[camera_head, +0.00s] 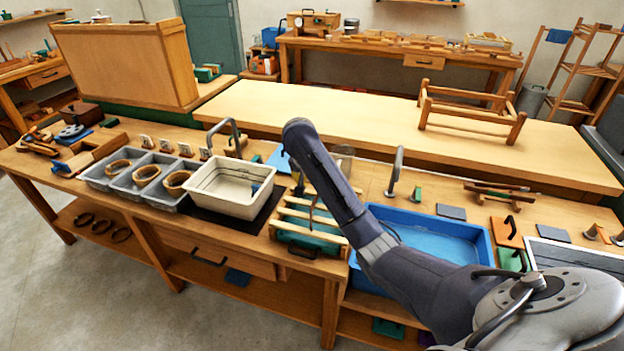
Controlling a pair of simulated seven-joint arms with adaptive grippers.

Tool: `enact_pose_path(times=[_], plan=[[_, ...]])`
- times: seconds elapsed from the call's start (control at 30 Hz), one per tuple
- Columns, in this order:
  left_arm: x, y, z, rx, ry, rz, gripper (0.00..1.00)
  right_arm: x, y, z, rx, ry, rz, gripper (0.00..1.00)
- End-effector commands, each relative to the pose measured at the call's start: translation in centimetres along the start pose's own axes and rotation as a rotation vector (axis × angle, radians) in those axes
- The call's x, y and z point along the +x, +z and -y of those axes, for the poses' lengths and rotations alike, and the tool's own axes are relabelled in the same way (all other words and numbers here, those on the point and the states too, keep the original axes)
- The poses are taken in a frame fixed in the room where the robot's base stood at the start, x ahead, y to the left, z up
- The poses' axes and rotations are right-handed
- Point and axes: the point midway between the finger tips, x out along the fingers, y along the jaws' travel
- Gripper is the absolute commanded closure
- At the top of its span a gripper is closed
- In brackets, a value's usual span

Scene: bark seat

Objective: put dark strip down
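My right arm reaches in from the lower right and bends over the bench. Its gripper (299,185) is mostly hidden behind my dark forearm, above the slatted wooden rack (290,226), and its fingers cannot be made out. A thin dark curved piece (313,208) shows beside the forearm over the rack; it may be the dark strip, but it is too small to tell, or to tell whether it is held. Brown coils (147,174) lie in the grey three-part tray (122,187). My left gripper is not in view.
A white basin (232,190) stands left of the rack, on a dark mat. A blue tub (425,232) lies right of it, partly behind my arm. A wooden seat frame (470,108) stands on the pale table (330,115) behind, which is otherwise mostly clear. Taps rise between.

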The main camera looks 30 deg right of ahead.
Motion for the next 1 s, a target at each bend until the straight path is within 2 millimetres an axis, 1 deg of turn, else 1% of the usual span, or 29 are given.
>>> enact_pose_path(times=[0.07, 0.23, 0.43, 1.0], plan=[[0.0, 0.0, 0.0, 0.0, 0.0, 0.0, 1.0, -0.5, -0.4, 0.1, -0.002, -0.004, -0.011, 0.73], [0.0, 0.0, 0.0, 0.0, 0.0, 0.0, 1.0, -1.3, -0.6, 0.4, -0.005, -0.013, -0.016, 0.73], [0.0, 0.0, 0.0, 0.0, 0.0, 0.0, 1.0, -2.0, -0.5, 0.4, -0.005, -0.011, -0.014, 0.73], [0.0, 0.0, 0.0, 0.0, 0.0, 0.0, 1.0, -2.3, 0.0, 0.0, -0.001, 0.001, -0.001, 0.73]])
